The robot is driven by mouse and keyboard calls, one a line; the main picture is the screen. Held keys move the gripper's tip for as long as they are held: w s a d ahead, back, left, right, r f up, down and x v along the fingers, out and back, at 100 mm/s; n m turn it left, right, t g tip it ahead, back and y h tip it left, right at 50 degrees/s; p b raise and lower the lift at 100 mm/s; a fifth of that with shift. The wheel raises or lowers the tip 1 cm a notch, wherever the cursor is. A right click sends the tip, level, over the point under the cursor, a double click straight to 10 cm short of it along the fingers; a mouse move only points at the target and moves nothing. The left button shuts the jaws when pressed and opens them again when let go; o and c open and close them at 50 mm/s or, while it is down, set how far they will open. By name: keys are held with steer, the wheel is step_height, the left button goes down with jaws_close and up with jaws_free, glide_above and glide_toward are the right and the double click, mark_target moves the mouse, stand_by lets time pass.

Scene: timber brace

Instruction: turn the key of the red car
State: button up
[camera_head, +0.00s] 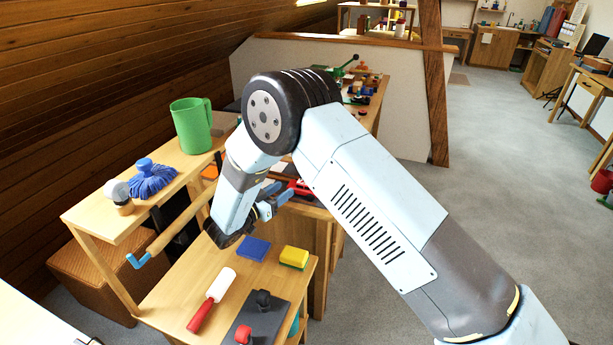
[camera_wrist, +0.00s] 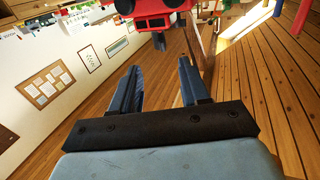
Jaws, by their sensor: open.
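The red car (camera_head: 300,187) sits at the near end of the wooden bench behind my forearm, partly hidden by the arm. In the wrist view a red body with dark round parts (camera_wrist: 152,22), which looks like the car, shows at the top edge, cut off by the frame. My gripper (camera_head: 278,196) is just left of the car and a little below it in the head view. In the wrist view my gripper (camera_wrist: 160,68) has its two blue fingers apart with nothing between them. The fingertips are short of the red body. I cannot make out the key.
A green pitcher (camera_head: 192,125), a blue brush (camera_head: 150,178) and a round-headed brush (camera_head: 119,197) stand on the left shelf. Below lie a lint roller (camera_head: 212,298), blue sponge (camera_head: 254,248) and yellow sponge (camera_head: 294,257). A timber post (camera_head: 435,90) rises behind. Grey floor is open at right.

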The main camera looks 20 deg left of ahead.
steer(key=x, duration=1.1)
steer(key=shift+w+d, duration=0.15)
steer(key=shift+w, duration=0.15)
steer(key=shift+c, duration=0.3)
jaws_close()
